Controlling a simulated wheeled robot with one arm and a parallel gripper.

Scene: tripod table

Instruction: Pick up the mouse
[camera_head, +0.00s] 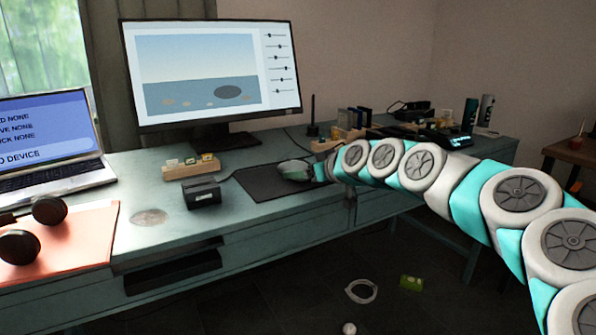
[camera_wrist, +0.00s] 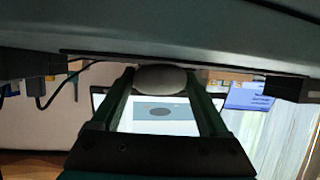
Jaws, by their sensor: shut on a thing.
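The mouse (camera_head: 294,169) is a small rounded grey-green shape at the dark mouse pad (camera_head: 258,187) on the desk. My gripper (camera_head: 318,171) reaches in from the right and is shut on the mouse. In the wrist view, which is upside down, the pale rounded mouse (camera_wrist: 163,78) sits between the two fingers, close to the pad's edge line. I cannot tell whether the mouse touches the pad or is slightly above it. The fingers' contact is partly hidden by my arm in the head view.
A large monitor (camera_head: 215,75) stands behind the pad. A black box (camera_head: 203,193) and a wooden holder (camera_head: 190,170) are to its left. A laptop (camera_head: 52,140) and headphones (camera_head: 35,228) are further left. Small items (camera_head: 350,133) crowd the back right.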

